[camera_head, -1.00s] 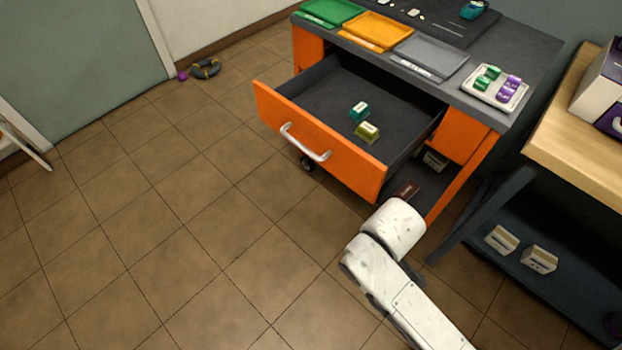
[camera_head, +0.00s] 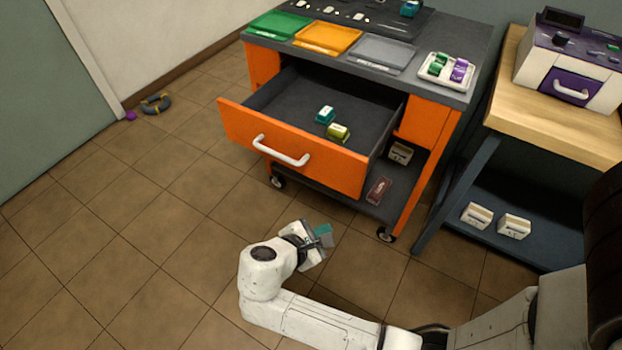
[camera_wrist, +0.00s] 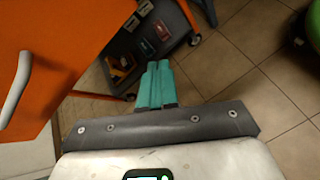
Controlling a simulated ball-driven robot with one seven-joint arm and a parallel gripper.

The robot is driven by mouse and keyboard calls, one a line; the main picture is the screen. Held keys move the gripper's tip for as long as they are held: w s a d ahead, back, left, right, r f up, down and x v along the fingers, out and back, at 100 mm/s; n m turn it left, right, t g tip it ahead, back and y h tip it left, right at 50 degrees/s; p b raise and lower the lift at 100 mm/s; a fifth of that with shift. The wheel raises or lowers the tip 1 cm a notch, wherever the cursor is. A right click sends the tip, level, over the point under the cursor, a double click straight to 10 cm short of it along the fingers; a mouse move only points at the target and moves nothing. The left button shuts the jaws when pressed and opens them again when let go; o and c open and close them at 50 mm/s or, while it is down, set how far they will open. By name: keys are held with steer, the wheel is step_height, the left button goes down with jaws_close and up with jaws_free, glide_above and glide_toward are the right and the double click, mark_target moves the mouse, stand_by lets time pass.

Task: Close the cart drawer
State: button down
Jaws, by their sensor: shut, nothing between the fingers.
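The orange cart drawer (camera_head: 290,150) is pulled well out of the cart (camera_head: 460,98). Its white bar handle (camera_head: 281,151) is on the front panel. Inside lie a teal block (camera_head: 325,115) and an olive block (camera_head: 338,132). My gripper (camera_head: 326,236) is in front of and below the drawer, apart from it, with its teal fingers shut and empty. In the wrist view the shut fingers (camera_wrist: 157,84) point toward the cart's lower shelf. The drawer front (camera_wrist: 65,50) and part of the handle (camera_wrist: 16,88) show at the left there.
Green, orange and grey trays and a white tray (camera_head: 447,74) with small blocks sit on the cart top. A wooden bench (camera_head: 550,125) with a white and purple machine (camera_head: 572,70) stands at right.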

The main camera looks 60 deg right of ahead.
steer(key=w+a+r+n+t+h+b, duration=0.1)
steer(key=w+a+r+n+t+h, duration=0.1)
steer(key=w+a+r+n+h, duration=0.45)
glide_toward(319, 167)
steer(key=shift+n, duration=0.45)
steer(key=d, duration=0.7)
steer(key=shift+f+b, duration=0.15)
steer(key=shift+b, duration=0.2)
steer(key=shift+d, duration=0.1)
steer(key=shift+d, duration=0.3)
steer(key=d+b, duration=0.2)
steer(key=d, duration=0.7)
steer(key=d+b, duration=0.2)
steer(key=d, duration=0.7)
steer(key=w+d+b, duration=0.1)
steer(key=d+b, duration=0.1)
steer(key=d, duration=0.7)
steer(key=shift+d+f, duration=0.1)
steer(key=shift+d, duration=0.35)
steer(key=shift+d+r, duration=0.15)
steer(key=shift+r, duration=0.05)
steer(key=shift+d+r, duration=0.1)
